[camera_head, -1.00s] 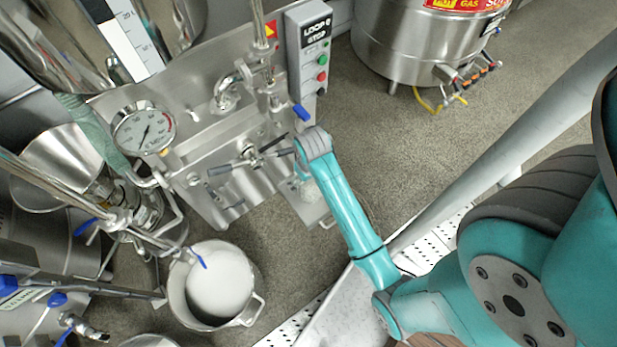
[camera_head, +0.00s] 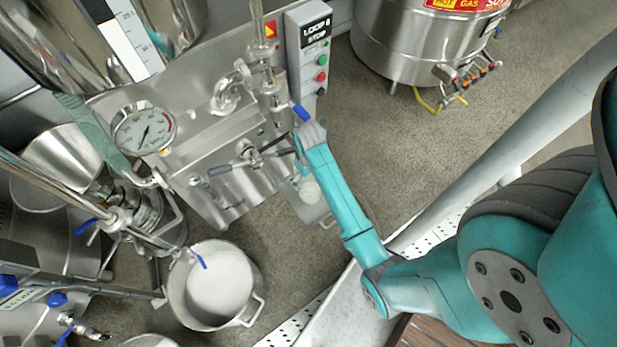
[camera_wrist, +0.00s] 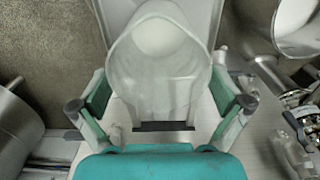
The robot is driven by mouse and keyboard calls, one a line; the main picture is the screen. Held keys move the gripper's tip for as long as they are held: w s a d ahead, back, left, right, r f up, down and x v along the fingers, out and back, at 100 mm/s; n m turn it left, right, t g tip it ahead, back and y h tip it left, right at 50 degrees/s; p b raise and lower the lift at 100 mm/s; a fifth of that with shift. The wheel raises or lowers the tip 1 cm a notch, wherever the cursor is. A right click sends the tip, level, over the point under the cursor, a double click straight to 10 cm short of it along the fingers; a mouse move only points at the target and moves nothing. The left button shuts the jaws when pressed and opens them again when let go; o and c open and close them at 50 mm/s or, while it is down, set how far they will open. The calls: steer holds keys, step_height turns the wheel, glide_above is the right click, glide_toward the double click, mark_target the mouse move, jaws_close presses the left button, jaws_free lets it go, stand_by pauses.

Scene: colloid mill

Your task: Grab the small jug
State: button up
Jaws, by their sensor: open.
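The small jug (camera_wrist: 158,75) is a translucent, whitish vessel with a pale content, seen in the wrist view just beyond my gripper (camera_wrist: 160,108). My gripper is open, with one teal-padded finger to the left of the jug and one to the right. I cannot tell whether either finger touches it. In the head view only a pale part of the jug (camera_head: 309,190) shows beside my teal forearm, low by the steel machine.
The steel machine (camera_head: 215,150) with handles and a gauge (camera_head: 143,130) stands close to the left of my arm. A steel kettle (camera_head: 400,50) is at upper right.

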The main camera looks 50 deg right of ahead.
mark_target(308, 181)
steer(key=shift+f, duration=1.6)
steer(key=c, duration=1.1)
steer(key=shift+c, duration=0.2)
steer(key=shift+r, duration=0.1)
